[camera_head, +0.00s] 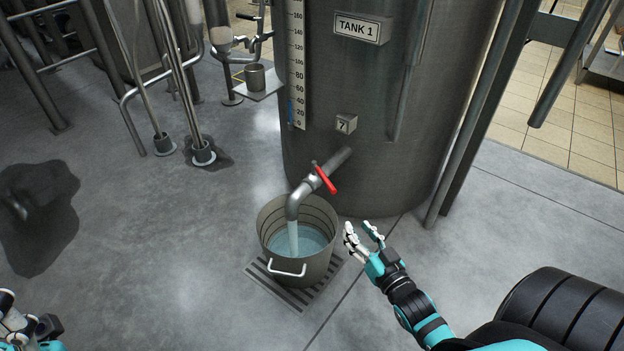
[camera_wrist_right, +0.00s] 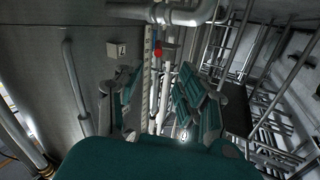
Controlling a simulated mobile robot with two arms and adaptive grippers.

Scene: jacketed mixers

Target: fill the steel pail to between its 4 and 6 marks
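The steel pail (camera_head: 318,268) stands upright on a floor grate under the spout (camera_head: 296,200) of Tank 1. A stream of water (camera_head: 293,238) runs from the spout into the pail, and pale blue water covers its inside bottom part. Ring lines show on the inner wall above the water, but no numbers are readable. The red valve handle (camera_head: 325,180) sits on the spout pipe. My right gripper (camera_head: 362,236) is open and empty, right of the pail and apart from it; its spread fingers also show in the wrist view (camera_wrist_right: 160,98). My left gripper (camera_head: 20,322) is partly cut off at the lower left.
The grate (camera_head: 297,297) lies under the pail. A small cup (camera_head: 255,77) sits on a shelf. Dark wet patches (camera_head: 38,210) mark the left floor.

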